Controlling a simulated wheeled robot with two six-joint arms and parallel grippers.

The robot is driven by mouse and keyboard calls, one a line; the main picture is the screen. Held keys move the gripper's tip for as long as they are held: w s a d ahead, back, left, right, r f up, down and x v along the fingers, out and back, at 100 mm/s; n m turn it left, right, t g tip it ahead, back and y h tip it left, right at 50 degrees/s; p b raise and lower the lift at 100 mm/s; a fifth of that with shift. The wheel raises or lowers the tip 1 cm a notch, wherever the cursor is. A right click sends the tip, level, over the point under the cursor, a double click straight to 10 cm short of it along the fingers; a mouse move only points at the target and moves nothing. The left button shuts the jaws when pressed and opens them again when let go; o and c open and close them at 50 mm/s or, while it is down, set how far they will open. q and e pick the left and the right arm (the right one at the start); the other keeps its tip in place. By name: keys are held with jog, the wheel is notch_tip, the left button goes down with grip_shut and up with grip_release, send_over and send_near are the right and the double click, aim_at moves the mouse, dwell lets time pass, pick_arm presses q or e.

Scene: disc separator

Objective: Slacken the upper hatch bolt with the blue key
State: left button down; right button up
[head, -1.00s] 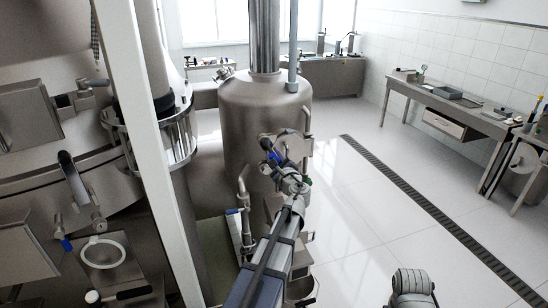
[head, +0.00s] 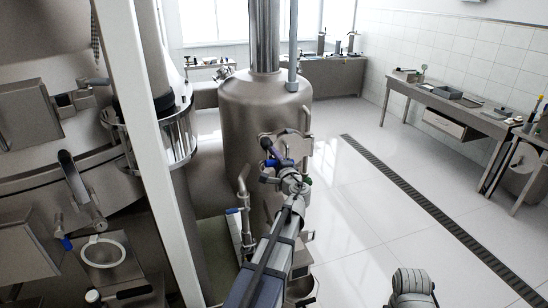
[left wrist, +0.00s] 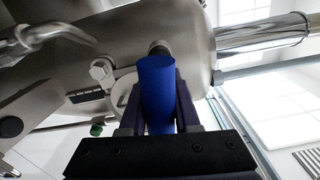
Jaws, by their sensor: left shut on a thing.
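My left gripper (head: 280,168) is in front of the tall steel tank (head: 262,110), close to its hatch area. In the left wrist view its dark fingers (left wrist: 158,108) are shut on the blue key (left wrist: 157,85). The key points away from the gripper toward the tank. Its far end meets or nearly meets a dark round part (left wrist: 158,48); I cannot tell whether it is seated there. A hex bolt head (left wrist: 101,70) shows clear to the left of the key. The upper hatch bolt cannot be made out surely; the key may hide it.
A pipe with a blue-handled valve (head: 236,211) stands just left of my left arm. A white post (head: 150,150) and large machine parts fill the left. Open tiled floor lies to the right, with a drain grate (head: 430,210) and a workbench (head: 460,105).

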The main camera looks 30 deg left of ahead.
pick_arm(q)
jog(key=n, duration=0.5)
jog(key=shift+n, duration=0.4)
jog(key=shift+s+d+f, duration=0.1)
jog(key=shift+s+d, duration=0.35)
dwell(0.5)
jog(key=m, duration=1)
dwell(0.3)
jog(key=m, duration=0.5)
jog(key=shift+w+r, duration=0.1)
jog(key=shift+r, duration=0.1)
jog(key=m, duration=0.5)
jog(key=shift+d+m, duration=0.1)
jog(key=shift+m, duration=0.2)
